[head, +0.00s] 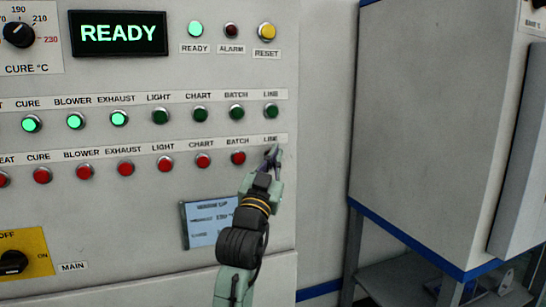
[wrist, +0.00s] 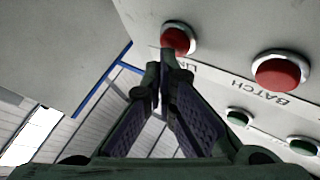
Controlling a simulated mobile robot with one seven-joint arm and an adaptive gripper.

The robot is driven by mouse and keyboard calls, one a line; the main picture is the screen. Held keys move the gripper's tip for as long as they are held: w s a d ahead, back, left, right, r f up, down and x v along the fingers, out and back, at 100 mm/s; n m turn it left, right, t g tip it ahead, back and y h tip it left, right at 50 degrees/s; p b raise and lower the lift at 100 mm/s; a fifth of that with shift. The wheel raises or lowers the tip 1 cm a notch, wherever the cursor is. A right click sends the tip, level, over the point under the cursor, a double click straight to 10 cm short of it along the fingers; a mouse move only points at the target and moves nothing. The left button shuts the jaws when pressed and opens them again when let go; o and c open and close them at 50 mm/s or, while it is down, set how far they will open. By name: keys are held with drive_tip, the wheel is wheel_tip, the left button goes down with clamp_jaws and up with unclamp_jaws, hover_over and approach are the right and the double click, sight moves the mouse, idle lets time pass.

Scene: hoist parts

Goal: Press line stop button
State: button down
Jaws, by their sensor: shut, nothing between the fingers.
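The line stop button is the red button at the right end of the lower row. In the wrist view the red button (wrist: 178,39) stands in a metal ring beside a partly hidden label starting "LI". In the head view my gripper (head: 273,152) covers it, just below the LINE label (head: 271,140). My gripper is shut and empty. In the wrist view the fingertips (wrist: 165,62) are at the lower left edge of the button. I cannot tell whether they touch it.
The red BATCH button (head: 238,158) is close on the left. The green LINE button (head: 271,112) is above. A notice (head: 203,224) is on the panel below, left of my arm. A large grey cabinet (head: 430,120) stands to the right, past a gap.

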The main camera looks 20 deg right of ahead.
drive_tip(key=shift+s, duration=0.55)
drive_tip(key=shift+s+d, duration=0.1)
drive_tip(key=shift+s, duration=2.4)
